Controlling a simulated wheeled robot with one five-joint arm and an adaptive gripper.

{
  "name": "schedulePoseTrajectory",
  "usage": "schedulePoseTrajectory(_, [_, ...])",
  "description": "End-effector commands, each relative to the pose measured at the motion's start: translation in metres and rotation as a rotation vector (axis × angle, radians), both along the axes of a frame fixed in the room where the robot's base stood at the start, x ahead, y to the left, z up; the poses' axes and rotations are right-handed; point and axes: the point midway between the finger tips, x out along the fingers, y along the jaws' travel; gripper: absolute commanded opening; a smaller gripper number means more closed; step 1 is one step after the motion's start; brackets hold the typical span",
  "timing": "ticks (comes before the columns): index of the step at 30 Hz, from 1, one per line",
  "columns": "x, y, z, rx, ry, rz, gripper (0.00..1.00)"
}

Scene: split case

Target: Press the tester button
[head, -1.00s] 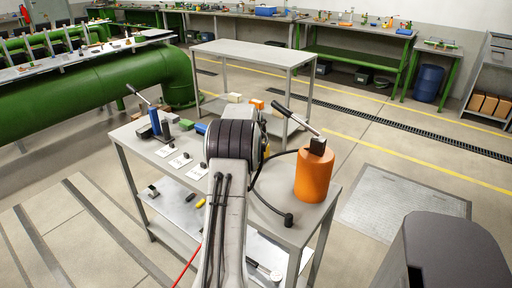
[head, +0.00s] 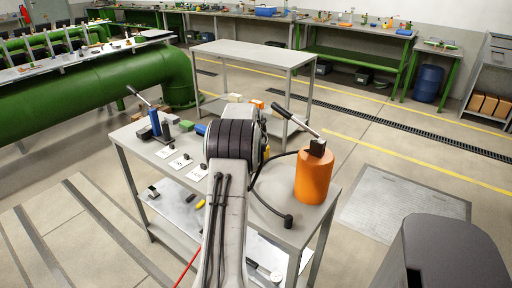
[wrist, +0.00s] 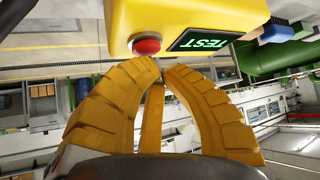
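The yellow tester (wrist: 185,15) fills the top of the wrist view.
An orange cylinder (head: 313,180) with a black-topped lever stands at the right of the grey worktable (head: 270,222). A blue lever pump (head: 155,122), white cards (head: 180,163) and small blocks are on its left. A black cable lies beside my arm. Another grey table (head: 250,54) stands behind.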

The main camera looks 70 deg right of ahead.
Motion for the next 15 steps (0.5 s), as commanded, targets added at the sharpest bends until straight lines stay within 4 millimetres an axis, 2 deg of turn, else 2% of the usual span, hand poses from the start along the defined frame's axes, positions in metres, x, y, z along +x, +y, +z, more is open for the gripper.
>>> schedulePoseTrajectory(15, [0.000,0.000,0.041,-0.001,0.000,0.000,0.00])
